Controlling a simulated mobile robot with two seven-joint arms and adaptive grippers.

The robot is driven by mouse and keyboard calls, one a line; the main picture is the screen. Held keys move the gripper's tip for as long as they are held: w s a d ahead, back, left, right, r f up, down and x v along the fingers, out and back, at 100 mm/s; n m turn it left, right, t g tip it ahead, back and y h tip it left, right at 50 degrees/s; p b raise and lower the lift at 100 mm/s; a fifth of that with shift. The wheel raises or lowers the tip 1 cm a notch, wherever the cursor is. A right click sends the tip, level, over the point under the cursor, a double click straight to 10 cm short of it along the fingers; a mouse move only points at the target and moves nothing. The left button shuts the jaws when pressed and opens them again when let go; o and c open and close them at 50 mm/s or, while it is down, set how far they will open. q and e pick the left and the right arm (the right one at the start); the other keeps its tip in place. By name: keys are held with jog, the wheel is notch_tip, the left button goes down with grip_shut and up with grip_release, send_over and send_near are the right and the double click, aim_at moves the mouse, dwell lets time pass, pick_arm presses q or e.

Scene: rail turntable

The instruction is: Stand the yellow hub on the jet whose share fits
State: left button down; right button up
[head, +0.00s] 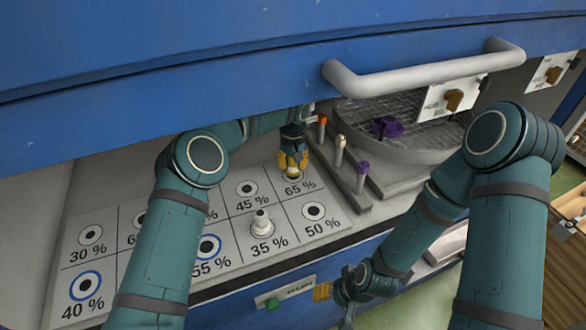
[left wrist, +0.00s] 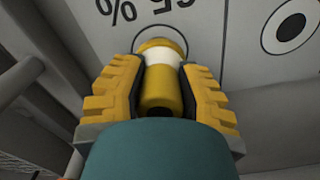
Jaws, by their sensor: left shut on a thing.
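The yellow hub (left wrist: 160,85) has a white band and sits between the fingers of my left gripper (left wrist: 160,100), which is shut on it. In the head view my left gripper (head: 293,162) is over the 65 % cell, with the hub (head: 292,174) low at that cell's jet; whether it touches the jet is hard to tell. The share board (head: 185,254) has labelled cells with round jets. The 40 % (head: 85,286) and 55 % jets have blue rings. A pale stepped piece (head: 261,223) stands in the 35 % cell. My right gripper (head: 324,291) hangs low by the front panel; its jaws are unclear.
A rack (head: 347,183) right of the board holds red, cream and purple-topped pieces. Behind it a round mesh turntable (head: 418,151) carries a purple piece (head: 387,127). A grey handle (head: 425,72) juts from the blue hood. My left arm hides some cells.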

pick_arm(q)
jog(key=shift+f, duration=0.95)
jog(key=shift+r, duration=0.1)
jog(key=c, duration=0.7)
grip_release()
notch_tip(320, 180, up, 8)
jog(key=shift+f+p, duration=0.25)
jog(key=shift+p, duration=0.45)
jog(key=shift+s+f, duration=0.1)
